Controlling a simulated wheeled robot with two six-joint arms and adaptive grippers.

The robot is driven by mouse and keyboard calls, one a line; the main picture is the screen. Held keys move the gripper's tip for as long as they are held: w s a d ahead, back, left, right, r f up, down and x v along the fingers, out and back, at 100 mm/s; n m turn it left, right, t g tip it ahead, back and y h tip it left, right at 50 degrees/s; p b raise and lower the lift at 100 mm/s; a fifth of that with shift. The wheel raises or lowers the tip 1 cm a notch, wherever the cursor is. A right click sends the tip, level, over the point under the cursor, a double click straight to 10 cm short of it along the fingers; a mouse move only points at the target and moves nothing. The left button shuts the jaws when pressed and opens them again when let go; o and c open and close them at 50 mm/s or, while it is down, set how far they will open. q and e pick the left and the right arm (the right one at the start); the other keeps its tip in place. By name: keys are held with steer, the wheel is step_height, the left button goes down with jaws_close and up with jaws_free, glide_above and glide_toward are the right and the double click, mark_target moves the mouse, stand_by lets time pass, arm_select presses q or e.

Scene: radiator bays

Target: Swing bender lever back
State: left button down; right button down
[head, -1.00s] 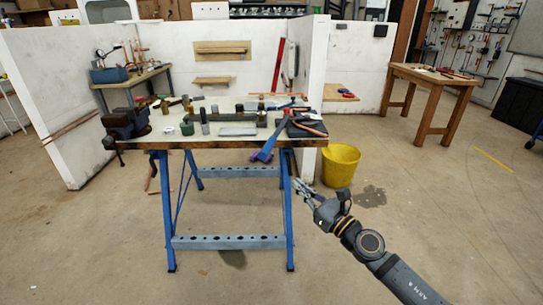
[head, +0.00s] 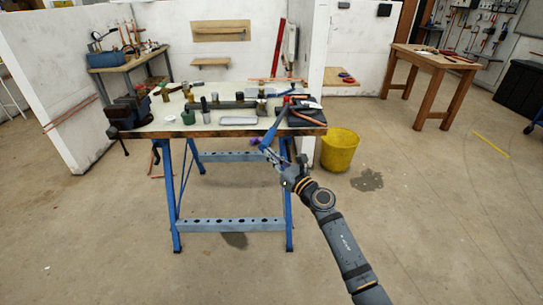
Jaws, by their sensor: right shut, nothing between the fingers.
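The bender (head: 308,118) lies at the right end of the workbench, a dark body with copper-coloured pipe by it. Its blue lever (head: 274,129) slants down towards me over the bench's front edge. A small purple part shows near the lever's lower end. My right gripper (head: 268,154) is just below that end, in front of the bench edge, with its fingers shut and empty. I cannot tell whether it touches the lever. My left gripper is out of view.
The workbench (head: 225,133) has blue legs and carries several small fittings and a vise (head: 128,113) at its left end. A yellow bucket (head: 340,150) stands right of it, near a dark floor stain. White partitions stand behind. The floor in front is clear.

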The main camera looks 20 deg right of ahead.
steer(key=shift+m+t+h, duration=0.3)
steer(key=shift+m+h, duration=0.2)
steer(key=shift+h, duration=0.1)
steer(key=w+a, duration=0.4)
steer(key=shift+r, duration=0.3)
